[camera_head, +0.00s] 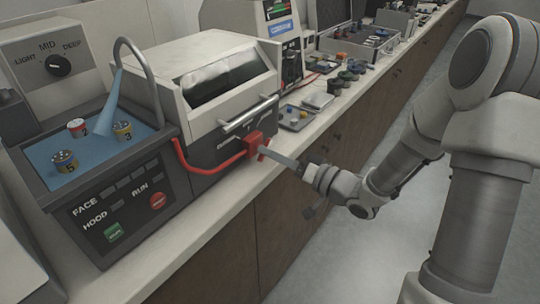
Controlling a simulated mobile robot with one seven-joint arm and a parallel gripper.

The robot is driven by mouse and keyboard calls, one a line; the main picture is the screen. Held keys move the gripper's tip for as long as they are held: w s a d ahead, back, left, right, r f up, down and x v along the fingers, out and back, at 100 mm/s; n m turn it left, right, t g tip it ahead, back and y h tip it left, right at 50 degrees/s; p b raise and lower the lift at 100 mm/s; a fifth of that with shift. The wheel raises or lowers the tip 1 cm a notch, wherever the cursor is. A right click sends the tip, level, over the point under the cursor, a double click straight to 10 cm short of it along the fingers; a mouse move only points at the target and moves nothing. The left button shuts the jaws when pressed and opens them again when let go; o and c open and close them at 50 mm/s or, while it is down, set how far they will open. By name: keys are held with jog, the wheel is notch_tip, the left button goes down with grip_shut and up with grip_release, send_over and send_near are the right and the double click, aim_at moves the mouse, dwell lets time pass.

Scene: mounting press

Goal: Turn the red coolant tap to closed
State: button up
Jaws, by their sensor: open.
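The red coolant tap (255,144) is a small red block on the front right corner of the press (210,88). A red hose runs from it to the left. My gripper (272,155) reaches in from the right with its narrow light-grey fingers at the tap's right side. The fingers overlap in this view, so the gap between them does not show. I cannot tell whether they touch the tap. The fingers partly cover the tap's handle, and its exact angle is unclear.
A grey handle bar (248,114) lies just above the tap. To the left, a basin (150,140) with a blue inside holds several numbered cans under a curved spout (138,60). A small tray (296,118) sits right of the press. The floor in front is clear.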

jog(key=shift+w+a, duration=0.4)
jog(key=shift+a, duration=0.1)
grip_shut()
